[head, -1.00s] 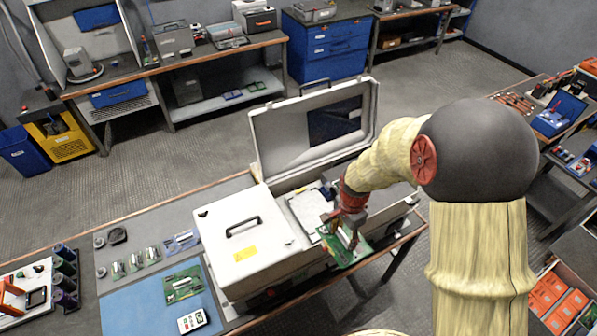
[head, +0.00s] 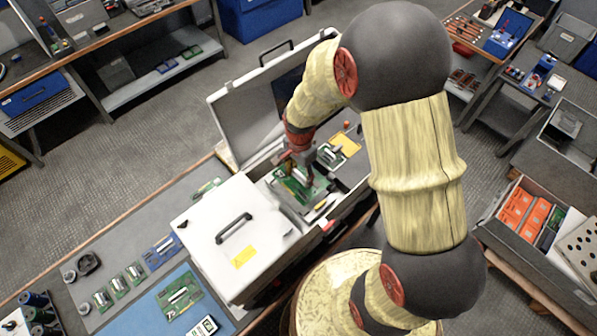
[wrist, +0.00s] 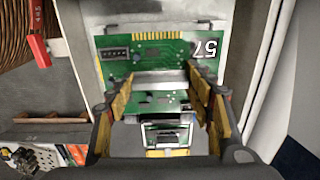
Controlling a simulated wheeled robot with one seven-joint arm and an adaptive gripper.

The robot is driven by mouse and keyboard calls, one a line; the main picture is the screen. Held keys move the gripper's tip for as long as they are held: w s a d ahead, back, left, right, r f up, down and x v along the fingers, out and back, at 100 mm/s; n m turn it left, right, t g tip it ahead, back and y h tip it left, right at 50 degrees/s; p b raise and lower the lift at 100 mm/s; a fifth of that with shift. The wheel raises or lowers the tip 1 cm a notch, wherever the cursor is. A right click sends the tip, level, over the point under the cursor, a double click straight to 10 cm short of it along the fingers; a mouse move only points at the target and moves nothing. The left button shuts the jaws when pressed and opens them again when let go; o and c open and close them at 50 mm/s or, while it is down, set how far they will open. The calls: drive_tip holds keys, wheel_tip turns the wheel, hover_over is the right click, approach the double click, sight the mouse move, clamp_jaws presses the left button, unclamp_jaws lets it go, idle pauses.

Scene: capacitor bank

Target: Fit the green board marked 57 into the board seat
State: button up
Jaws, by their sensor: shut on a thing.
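The green board marked 57 (wrist: 150,50) is between the fingers of my gripper (wrist: 160,80), which is shut on it. In the wrist view its gold edge contacts point to the top, and the white 57 is at upper right. In the head view the board (head: 298,187) is over the inside of the open case, below my gripper (head: 299,157). A pale grey recess (wrist: 160,12) shows just beyond the gold edge. I cannot tell whether this is the board seat, or whether the board touches it.
The open case lid (head: 240,110) stands behind the board. A white closed box (head: 235,235) with a black handle is to the left. Another green board (head: 180,292) lies on a blue mat (head: 150,318). A small yellow-backed part (head: 345,143) lies in the case at right.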

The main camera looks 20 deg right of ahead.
sight(299, 180)
drive_tip(key=shift+f+b, duration=1.25)
drive_tip(key=shift+f, duration=0.9)
drive_tip(key=shift+s+a, duration=0.1)
drive_tip(key=shift+a, duration=0.05)
drive_tip(key=shift+f+b, duration=0.5)
drive_tip(key=shift+f, duration=0.2)
drive_tip(key=o, duration=1.4)
drive_tip(key=shift+c, duration=0.2)
wheel_tip(299, 180, up, 12)
